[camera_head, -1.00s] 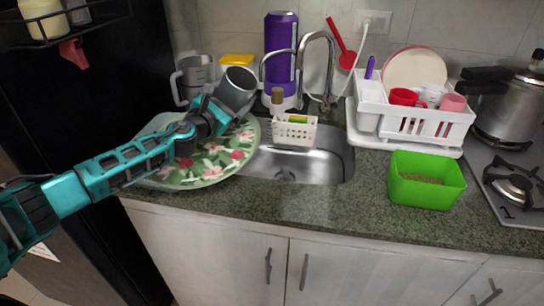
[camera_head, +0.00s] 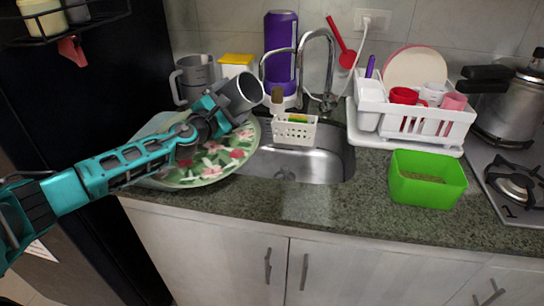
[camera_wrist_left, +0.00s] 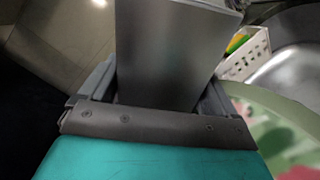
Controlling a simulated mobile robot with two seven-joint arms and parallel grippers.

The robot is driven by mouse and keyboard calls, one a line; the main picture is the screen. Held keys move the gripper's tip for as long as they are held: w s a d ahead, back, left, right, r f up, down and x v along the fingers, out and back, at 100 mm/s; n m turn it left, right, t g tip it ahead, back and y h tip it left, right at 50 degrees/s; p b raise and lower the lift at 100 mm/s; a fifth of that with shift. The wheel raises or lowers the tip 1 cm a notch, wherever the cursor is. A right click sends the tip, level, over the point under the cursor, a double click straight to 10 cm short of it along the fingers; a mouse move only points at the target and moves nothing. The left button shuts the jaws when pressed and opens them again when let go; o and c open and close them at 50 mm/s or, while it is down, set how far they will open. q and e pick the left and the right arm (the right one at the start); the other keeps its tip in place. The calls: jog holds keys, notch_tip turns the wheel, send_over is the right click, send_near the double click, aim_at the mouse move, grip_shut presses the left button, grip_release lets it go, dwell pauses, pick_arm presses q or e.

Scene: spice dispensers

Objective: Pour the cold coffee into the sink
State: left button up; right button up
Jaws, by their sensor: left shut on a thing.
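My left gripper (camera_head: 222,110) is shut on a grey metal cup (camera_head: 241,92), held above the floral tray at the left of the sink. The cup is tilted, with its open rim facing up and to the right toward the sink. Its inside looks dark and its contents cannot be made out. In the left wrist view the cup (camera_wrist_left: 170,50) sits between the fingers. The steel sink (camera_head: 315,165) lies to the right of the cup, under a curved faucet (camera_head: 331,65). My right gripper is not in view.
A green floral tray (camera_head: 205,174) overlaps the sink's left side. A white caddy (camera_head: 294,132) sits at the sink's back edge. A dish rack (camera_head: 430,125) and a green box (camera_head: 427,185) stand to the right. A grey jug (camera_head: 194,75) and purple bottle (camera_head: 281,55) stand behind.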

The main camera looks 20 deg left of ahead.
pick_arm(q)
jog(key=shift+f+m+b, duration=0.15)
jog(key=shift+m+b, duration=0.1)
jog(key=shift+m, duration=0.75)
jog(key=shift+f+m+b, duration=0.1)
jog(key=shift+m+b, duration=0.1)
jog(key=shift+m, duration=0.8)
dwell(0.4)
jog(key=shift+d, duration=0.2)
jog(key=shift+d+f+m+p, duration=0.1)
jog(key=shift+d+m+p, duration=0.6)
jog(key=shift+m+p, duration=0.15)
jog(key=shift+d+f+m, duration=0.2)
jog(key=shift+d+m, duration=0.1)
jog(key=shift+m, duration=0.65)
jog(key=shift+d+r+m, duration=0.15)
jog(key=shift+r+m, duration=0.05)
jog(key=shift+m, duration=0.1)
dwell(0.5)
